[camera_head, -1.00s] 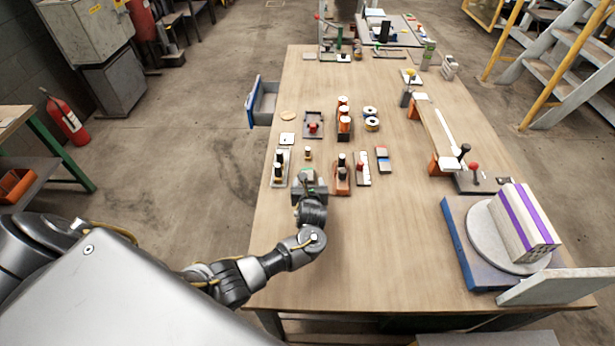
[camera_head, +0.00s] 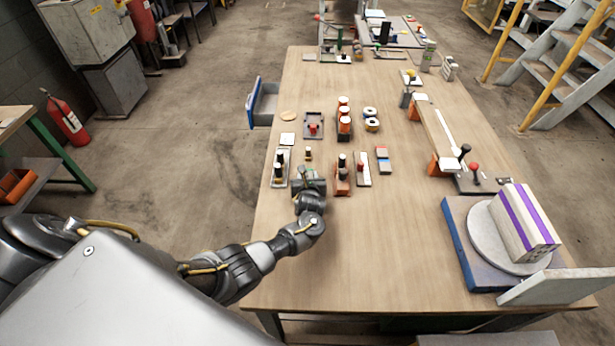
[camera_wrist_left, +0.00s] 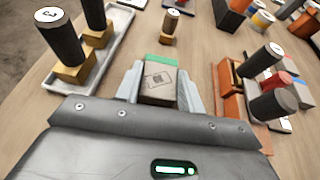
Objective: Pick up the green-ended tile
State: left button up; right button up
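The green-ended tile (camera_wrist_left: 160,85) shows in the left wrist view, with a pale brown top bearing a dark printed mark and a green far end. My left gripper (camera_wrist_left: 161,92) has one silver finger on each side of it. The fingers lie close against its sides; whether they press on it I cannot tell. Whether the tile rests on the table is hidden too. In the head view my left gripper (camera_head: 312,180) is low over the near-left part of the table, and it mostly hides the tile. My right gripper is not in view.
Dark-handled stamps stand in a pale tray (camera_wrist_left: 110,50) to the left. An orange holder (camera_wrist_left: 231,92) with dark cylinders is close on the right. A small stamp (camera_wrist_left: 169,27) stands just beyond. The wooden table's (camera_head: 370,240) middle front is clear; a turntable (camera_head: 490,245) is at right.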

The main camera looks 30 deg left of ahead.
pick_arm(q)
jog(key=c, duration=0.4)
jog(key=shift+r, duration=0.1)
jog(key=shift+r, duration=0.25)
notch_tip(320, 180, up, 2)
jog(key=shift+r+p, duration=0.15)
jog(key=shift+p, duration=0.2)
jog(key=s+a+r, duration=0.2)
jog(key=a+r, duration=0.1)
jog(key=a, duration=0.1)
jog(key=s+a+r, duration=0.3)
jog(key=a, duration=0.1)
jog(key=s+a+r+b, duration=0.1)
jog(key=s+a+r, duration=0.1)
jog(key=a+r, duration=0.2)
jog(key=shift+s, duration=0.2)
